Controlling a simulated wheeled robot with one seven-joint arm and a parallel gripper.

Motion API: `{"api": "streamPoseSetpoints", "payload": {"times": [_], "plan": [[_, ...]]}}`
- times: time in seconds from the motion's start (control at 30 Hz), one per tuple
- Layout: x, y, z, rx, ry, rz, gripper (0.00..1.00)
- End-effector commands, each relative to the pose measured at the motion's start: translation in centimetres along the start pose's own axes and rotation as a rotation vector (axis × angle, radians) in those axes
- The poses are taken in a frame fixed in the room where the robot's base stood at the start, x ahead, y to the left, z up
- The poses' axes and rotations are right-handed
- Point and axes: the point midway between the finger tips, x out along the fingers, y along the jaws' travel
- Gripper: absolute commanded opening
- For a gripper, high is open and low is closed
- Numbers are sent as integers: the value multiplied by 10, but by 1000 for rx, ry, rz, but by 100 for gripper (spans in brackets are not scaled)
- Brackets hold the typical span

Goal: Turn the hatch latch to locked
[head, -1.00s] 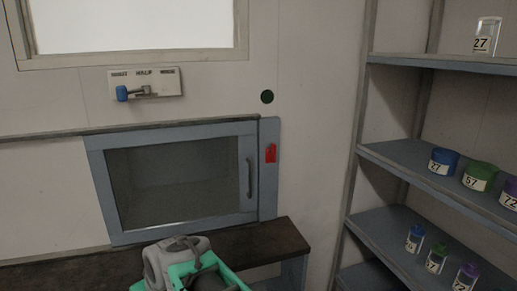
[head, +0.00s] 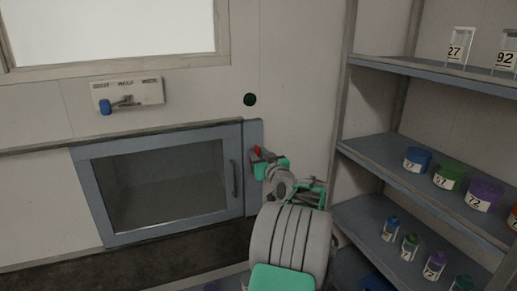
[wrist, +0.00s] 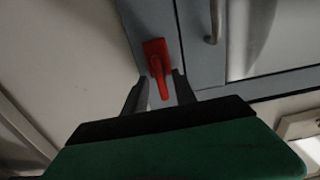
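The red hatch latch (wrist: 155,58) sits on the blue-grey frame strip beside the hatch. In the wrist view its lever points down the picture, slightly tilted, between my two fingers. In the head view only a small red part of the latch (head: 257,150) shows above my gripper (head: 261,161). My gripper (wrist: 160,91) is open, with one finger on each side of the lever. I cannot tell whether either finger touches it. The hatch (head: 165,185) is shut flush in its frame, with a dark window and an upright handle (head: 233,180).
A plate with a blue-knobbed lever (head: 106,107) is on the wall above the hatch. A dark round spot (head: 250,99) is above the latch. Shelves (head: 375,160) with numbered jars and vials stand close to the right of my arm. A dark ledge (head: 60,262) runs below the hatch.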

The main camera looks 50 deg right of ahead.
Motion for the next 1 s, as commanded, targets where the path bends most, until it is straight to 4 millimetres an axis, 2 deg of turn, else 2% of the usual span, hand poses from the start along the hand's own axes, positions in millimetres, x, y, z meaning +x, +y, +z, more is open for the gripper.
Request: {"api": "streamPoseSetpoints", "payload": {"times": [0.1,0.33,0.73,1.0], "plan": [[9,-1,-1,0,0,0,33],[9,-1,0,0,0,0,32],[9,0,0,-1,0,1,0],[12,5,0,-1,0,1,0]]}}
